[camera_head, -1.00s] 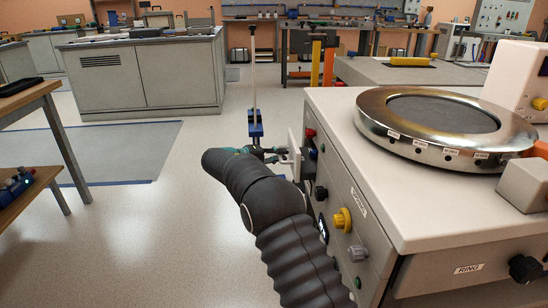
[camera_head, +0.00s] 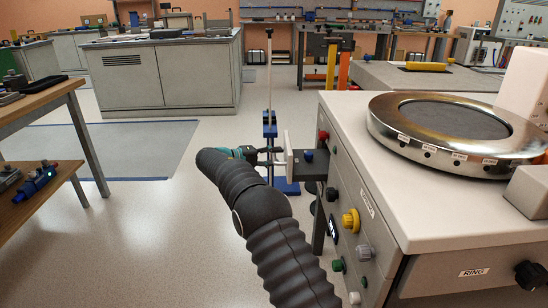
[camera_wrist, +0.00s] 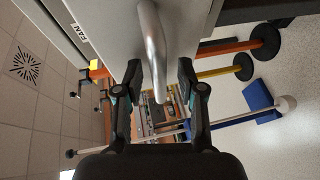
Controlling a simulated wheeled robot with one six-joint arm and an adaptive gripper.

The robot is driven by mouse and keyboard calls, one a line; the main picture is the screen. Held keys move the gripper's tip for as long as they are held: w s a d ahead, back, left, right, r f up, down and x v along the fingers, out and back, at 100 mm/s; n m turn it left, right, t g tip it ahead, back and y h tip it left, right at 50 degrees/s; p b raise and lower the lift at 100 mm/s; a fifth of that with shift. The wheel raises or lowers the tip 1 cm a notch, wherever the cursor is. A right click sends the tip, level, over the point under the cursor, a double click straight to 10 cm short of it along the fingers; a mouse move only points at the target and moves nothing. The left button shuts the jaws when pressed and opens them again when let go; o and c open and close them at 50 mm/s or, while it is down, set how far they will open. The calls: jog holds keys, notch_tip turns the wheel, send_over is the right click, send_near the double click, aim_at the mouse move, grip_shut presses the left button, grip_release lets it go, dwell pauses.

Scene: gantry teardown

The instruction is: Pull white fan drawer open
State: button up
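The white fan drawer (camera_head: 289,154) sticks out from the left face of the machine cabinet, with a grey box-like body behind its front. Its handle faces my arm. In the wrist view, the silver bar handle (camera_wrist: 154,45) runs between my two fingers, in front of the pale drawer front (camera_wrist: 105,25). In the head view, my gripper (camera_head: 266,154) is at the handle, partly hidden by my dark arm.
The cabinet (camera_head: 440,190) carries a metal ring (camera_head: 380,127) on top and knobs on its side. A blue-based stand (camera_head: 270,125) stands behind the drawer. A wooden table (camera_head: 40,100) is at left. The floor (camera_head: 150,240) between is clear.

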jog(key=v, duration=1.2)
jog(key=shift+s, duration=0.1)
